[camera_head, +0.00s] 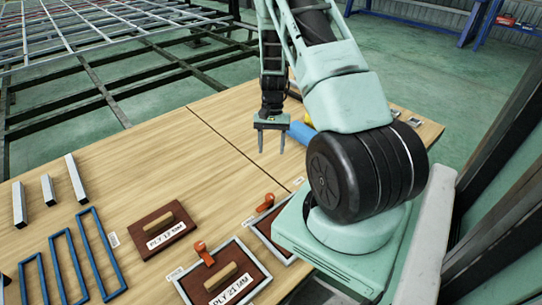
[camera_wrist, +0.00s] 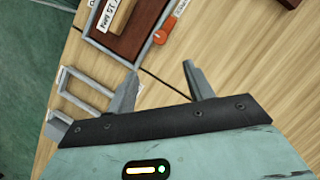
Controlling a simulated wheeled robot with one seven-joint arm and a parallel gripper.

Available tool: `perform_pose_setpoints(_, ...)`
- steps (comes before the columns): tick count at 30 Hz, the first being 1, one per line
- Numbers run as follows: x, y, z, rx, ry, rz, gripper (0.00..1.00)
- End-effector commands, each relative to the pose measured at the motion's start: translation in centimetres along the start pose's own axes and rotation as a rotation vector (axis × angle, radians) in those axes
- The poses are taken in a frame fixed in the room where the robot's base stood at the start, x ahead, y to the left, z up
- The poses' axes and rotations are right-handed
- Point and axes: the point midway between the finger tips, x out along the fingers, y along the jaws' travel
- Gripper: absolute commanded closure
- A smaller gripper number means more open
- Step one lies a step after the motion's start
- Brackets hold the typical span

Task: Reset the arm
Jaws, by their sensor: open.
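My gripper (camera_head: 270,139) hangs over the wooden table, beyond the labelled boards, with its fingers pointing down. It also shows in the wrist view (camera_wrist: 163,82), with its two fingers apart and nothing between them. My arm rises from its base at the right of the head view and bends over the table.
The wooden table (camera_head: 215,165) holds brown boards with handles, one (camera_head: 165,229) at the middle front. Blue frames (camera_head: 70,262) and grey bars (camera_head: 47,189) lie at left. A blue object (camera_head: 301,133) is near my gripper. A metal chassis frame (camera_head: 100,65) stands behind.

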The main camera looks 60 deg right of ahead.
Motion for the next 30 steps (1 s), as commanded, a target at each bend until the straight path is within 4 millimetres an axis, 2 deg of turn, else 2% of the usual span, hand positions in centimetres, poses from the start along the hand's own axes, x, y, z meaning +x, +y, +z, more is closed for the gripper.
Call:
perform_pose_setpoints(22,-0.5,-0.4,0.2,-0.009,0.001,0.000,0.48)
perform_pose_setpoints(26,-1.6,-3.6,2.5,-0.096,0.015,0.005,0.48)
perform_pose_setpoints(29,-3.0,-7.9,6.6,-0.235,0.035,0.017,0.48)
perform_pose_setpoints(30,-3.5,-9.8,8.8,-0.303,0.043,0.024,0.48)
